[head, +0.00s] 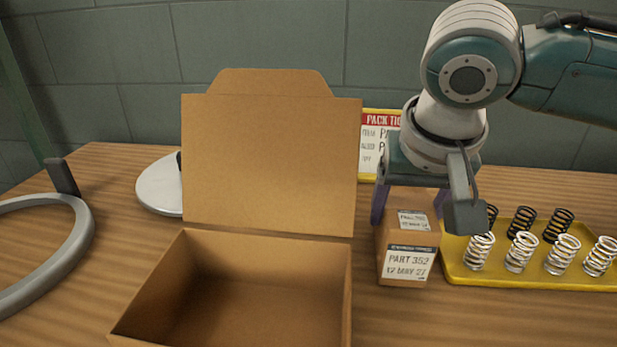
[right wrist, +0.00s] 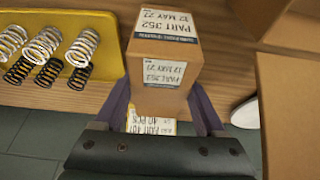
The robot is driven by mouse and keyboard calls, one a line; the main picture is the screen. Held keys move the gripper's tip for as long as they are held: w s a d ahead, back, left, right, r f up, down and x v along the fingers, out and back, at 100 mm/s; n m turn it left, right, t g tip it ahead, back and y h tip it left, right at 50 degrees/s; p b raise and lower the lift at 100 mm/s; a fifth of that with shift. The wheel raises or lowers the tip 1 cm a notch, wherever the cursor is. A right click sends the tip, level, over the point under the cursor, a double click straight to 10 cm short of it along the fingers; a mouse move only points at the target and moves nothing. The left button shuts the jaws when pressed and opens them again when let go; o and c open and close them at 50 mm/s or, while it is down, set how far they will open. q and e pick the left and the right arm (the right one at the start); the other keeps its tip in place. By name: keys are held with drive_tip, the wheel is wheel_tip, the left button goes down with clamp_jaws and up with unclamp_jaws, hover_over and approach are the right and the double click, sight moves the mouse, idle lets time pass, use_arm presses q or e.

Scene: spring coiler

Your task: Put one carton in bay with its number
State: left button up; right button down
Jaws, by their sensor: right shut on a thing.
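A small brown carton (head: 396,240) with white labels reading PART 352 and what looks like 12 MAY 27 stands upright right of the open box. My right gripper (head: 409,205) reaches down from above and is shut on this carton, a finger on either side. In the right wrist view the same carton (right wrist: 165,62) sits between the two purple fingers (right wrist: 162,108). I cannot tell whether its base touches the table. No numbered bay can be made out. My left gripper is not in view.
A large open cardboard box (head: 270,165) with its lid raised stands left of the carton. A yellow tray (head: 520,275) of black and white springs is close on the right. A pack ticket (head: 371,145) stands behind. A grey ring (head: 75,245) and a white disc (head: 158,186) are at left.

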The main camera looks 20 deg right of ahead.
drive_tip(key=shift+f, duration=0.3)
unclamp_jaws()
